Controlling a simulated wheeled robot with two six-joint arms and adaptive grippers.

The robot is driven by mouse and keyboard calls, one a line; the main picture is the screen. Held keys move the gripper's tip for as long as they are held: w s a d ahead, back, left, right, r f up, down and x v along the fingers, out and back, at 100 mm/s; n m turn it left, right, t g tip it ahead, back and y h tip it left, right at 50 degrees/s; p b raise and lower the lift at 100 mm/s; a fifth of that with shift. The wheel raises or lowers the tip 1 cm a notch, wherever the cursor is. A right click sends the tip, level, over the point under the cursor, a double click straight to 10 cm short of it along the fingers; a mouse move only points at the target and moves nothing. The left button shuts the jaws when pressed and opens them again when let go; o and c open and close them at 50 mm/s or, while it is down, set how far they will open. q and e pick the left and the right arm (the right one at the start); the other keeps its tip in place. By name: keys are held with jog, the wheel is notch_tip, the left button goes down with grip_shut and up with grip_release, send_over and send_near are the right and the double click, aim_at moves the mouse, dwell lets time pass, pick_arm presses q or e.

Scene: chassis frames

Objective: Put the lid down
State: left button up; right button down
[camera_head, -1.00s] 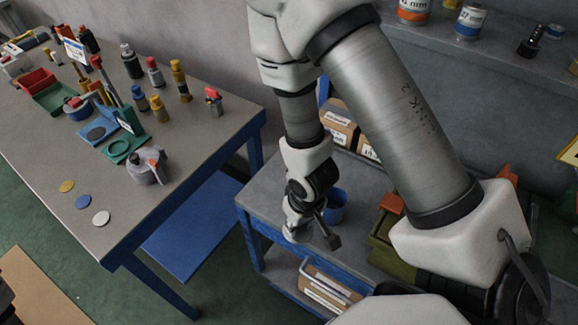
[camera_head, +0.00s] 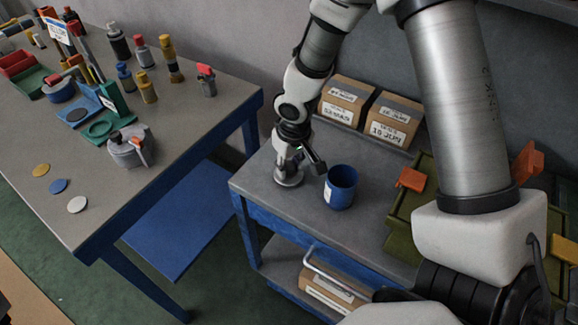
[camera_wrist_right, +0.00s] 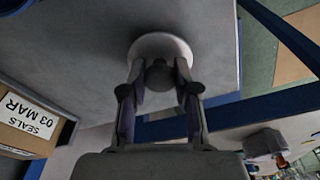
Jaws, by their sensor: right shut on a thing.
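My right gripper (camera_head: 291,158) points down over the left end of the grey cart top (camera_head: 262,172). It is shut on the knob of a round grey lid (camera_head: 288,178). The lid is flat and level, at or just above the cart top; I cannot tell if it touches. In the right wrist view the pale lid (camera_wrist_right: 160,43) shows beyond the fingers (camera_wrist_right: 160,85), with its dark knob between them. A blue pot (camera_head: 341,187) stands on the cart just right of the lid, apart from it. My left gripper is out of view.
Two labelled boxes (camera_head: 368,108) stand at the back of the cart. Olive bins with orange parts (camera_head: 411,179) stand to the right. A workbench (camera_head: 165,118) with bottles and a grey jug (camera_head: 130,147) is at left, across a gap. Bare cart top lies in front of the pot.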

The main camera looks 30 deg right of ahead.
aim_at(292, 177)
jog(key=shift+w+f, duration=0.15)
jog(key=shift+f, duration=0.15)
jog(key=c, duration=1.3)
grip_release()
jog(key=shift+f, duration=0.1)
jog(key=o, duration=0.4)
jog(key=shift+o, duration=0.2)
jog(key=shift+r, duration=0.3)
notch_tip(292, 177, up, 12)
jog(key=s+p, duration=0.1)
jog(key=shift+s+f+p, duration=0.2)
jog(key=shift+s+p, duration=0.1)
jog(key=shift+p, duration=0.1)
